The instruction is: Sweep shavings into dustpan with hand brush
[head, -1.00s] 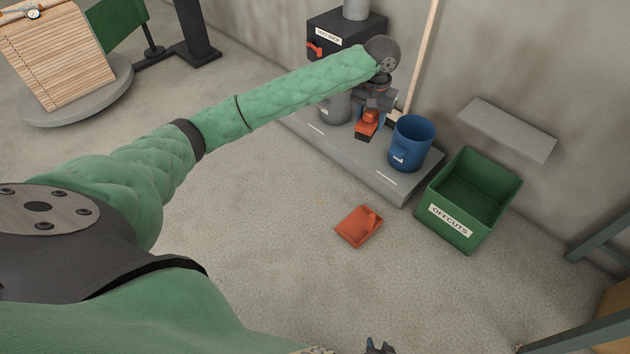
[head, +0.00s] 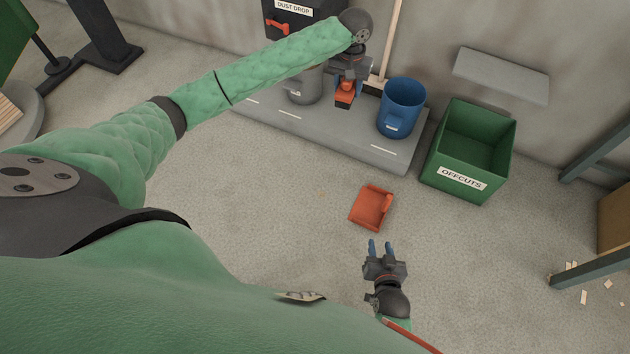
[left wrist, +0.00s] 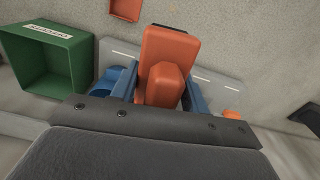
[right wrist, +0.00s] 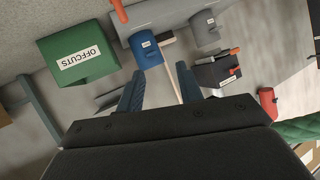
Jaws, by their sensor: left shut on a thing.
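My left gripper (head: 346,82) is shut on an orange-red hand brush (head: 345,96), held above the grey platform at the wall. In the left wrist view the brush (left wrist: 167,60) sits between the blue fingers; its bristles are hidden. The orange-red dustpan (head: 368,209) lies on the open floor, its handle at the right side. Its edge also shows in the left wrist view (left wrist: 125,8). My right gripper (head: 380,247) is open and empty, just below the dustpan in the head view. Pale shavings or chips (head: 584,297) lie on the floor at the right, by a steel leg.
A blue bin (head: 401,110) and a grey can (head: 303,85) stand on the platform (head: 345,146), with a black DUST DROP box (head: 300,22) behind. A green OFFCUTS bin (head: 460,178) stands to the right. Steel legs (head: 600,273) edge the right side.

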